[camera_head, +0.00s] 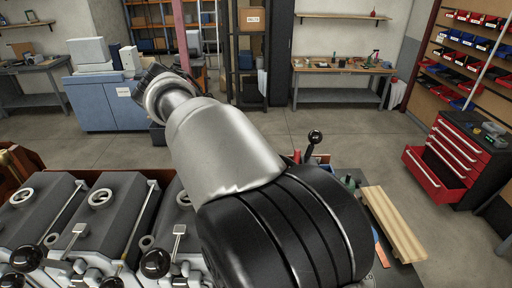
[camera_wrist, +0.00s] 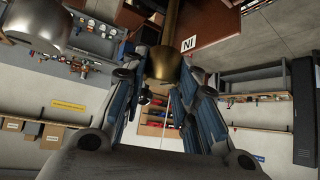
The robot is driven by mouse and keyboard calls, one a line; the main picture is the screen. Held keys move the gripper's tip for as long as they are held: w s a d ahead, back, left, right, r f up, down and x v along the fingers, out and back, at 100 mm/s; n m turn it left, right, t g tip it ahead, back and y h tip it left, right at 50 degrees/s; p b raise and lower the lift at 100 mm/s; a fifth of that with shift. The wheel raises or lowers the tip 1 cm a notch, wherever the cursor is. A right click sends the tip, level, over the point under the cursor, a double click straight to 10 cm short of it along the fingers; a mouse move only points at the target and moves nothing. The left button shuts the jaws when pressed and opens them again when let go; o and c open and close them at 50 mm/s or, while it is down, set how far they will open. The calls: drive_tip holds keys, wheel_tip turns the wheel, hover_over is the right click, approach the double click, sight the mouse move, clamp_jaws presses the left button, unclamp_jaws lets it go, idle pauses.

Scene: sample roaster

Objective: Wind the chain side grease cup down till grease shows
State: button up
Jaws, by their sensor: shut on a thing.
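A brass-coloured cup (camera_wrist: 166,64) on a stem shows at the top middle of the wrist view. I take it for the grease cup, but no mark shows whether it is on the chain side. My gripper (camera_wrist: 166,88) is shut on it, with blue-grey fingers on its left and right. I can make out no grease on it. In the head view my own arm crosses the middle and hides the gripper and the cup. The grey roaster units (camera_head: 98,205) stand in a row at the lower left, with black ball knobs in front.
A black ball-topped lever (camera_head: 315,137) stands behind my arm. A red drawer cabinet (camera_head: 457,160) with an open drawer stands at the right. The floor between is clear.

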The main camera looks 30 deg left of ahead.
drive_tip(key=o, duration=1.1)
drive_tip(key=shift+v, duration=6)
